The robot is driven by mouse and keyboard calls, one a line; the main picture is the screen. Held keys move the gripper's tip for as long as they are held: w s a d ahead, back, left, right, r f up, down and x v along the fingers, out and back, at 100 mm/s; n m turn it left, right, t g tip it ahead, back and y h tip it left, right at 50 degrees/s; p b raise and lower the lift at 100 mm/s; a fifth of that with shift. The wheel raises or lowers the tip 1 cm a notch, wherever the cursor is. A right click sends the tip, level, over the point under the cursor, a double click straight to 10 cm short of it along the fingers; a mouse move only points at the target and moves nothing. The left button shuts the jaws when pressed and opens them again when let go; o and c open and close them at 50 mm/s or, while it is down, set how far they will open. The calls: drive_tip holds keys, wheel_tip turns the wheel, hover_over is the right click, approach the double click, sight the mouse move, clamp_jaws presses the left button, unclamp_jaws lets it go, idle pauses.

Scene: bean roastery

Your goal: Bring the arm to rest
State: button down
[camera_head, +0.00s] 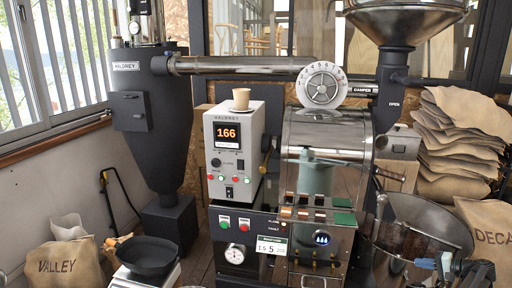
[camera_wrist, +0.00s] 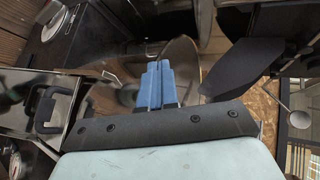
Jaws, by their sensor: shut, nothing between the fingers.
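My gripper (camera_head: 428,263) is at the lower right of the head view, in front of the round metal cooling pan (camera_head: 425,222). Only its end and a dark part of my wrist show there. In the wrist view its blue fingers (camera_wrist: 155,85) are together, with nothing between them. Part of the pan's curved metal wall shows behind the fingers in the wrist view. I cannot tell how far the gripper is from the pan.
The roaster (camera_head: 325,155) stands left of my gripper, with a control box (camera_head: 232,155) and a paper cup (camera_head: 241,98) on top. Stacked sacks (camera_head: 455,150) and a DECAF sack (camera_head: 490,228) are at right. A black bowl (camera_head: 146,256) sits on a scale at lower left.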

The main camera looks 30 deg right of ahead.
drive_tip(key=s+a+f+m+g+h, duration=0.1)
drive_tip(key=s+a+f+g, duration=0.2)
drive_tip(key=a+f, duration=0.3)
drive_tip(key=s+a+f+m+g, duration=0.1)
drive_tip(key=s+a+f+g, duration=0.1)
drive_tip(key=a+f+g, duration=0.4)
drive_tip(key=w+a+f+n+g, duration=0.1)
drive_tip(key=w+a+f, duration=0.25)
drive_tip(key=a, duration=0.35)
drive_tip(key=w+a+f+n+g+y, duration=0.1)
drive_tip(key=w+a+f+n, duration=0.1)
drive_tip(key=a+f, duration=0.4)
drive_tip(key=w+a+f+n+g, duration=0.1)
drive_tip(key=w+a+f, duration=0.15)
drive_tip(key=a, duration=0.55)
drive_tip(key=w+a+f+n+g, duration=0.1)
drive_tip(key=a+f+n+g, duration=0.15)
drive_tip(key=a, duration=1.05)
drive_tip(key=w+a+f+n+g, duration=0.2)
drive_tip(key=a+f+n, duration=0.2)
drive_tip(key=a, duration=0.9)
drive_tip(key=s+a+f+n+g+h, duration=0.1)
drive_tip(key=s+a+n, duration=0.2)
drive_tip(key=a, duration=0.7)
drive_tip(key=s+a+f+n+g+h, duration=0.1)
drive_tip(key=a+n, duration=0.4)
drive_tip(key=a, duration=0.6)
drive_tip(key=shift+s+a+f+g, duration=0.2)
drive_tip(key=shift+s+f+g, duration=0.45)
drive_tip(key=shift+s, duration=0.3)
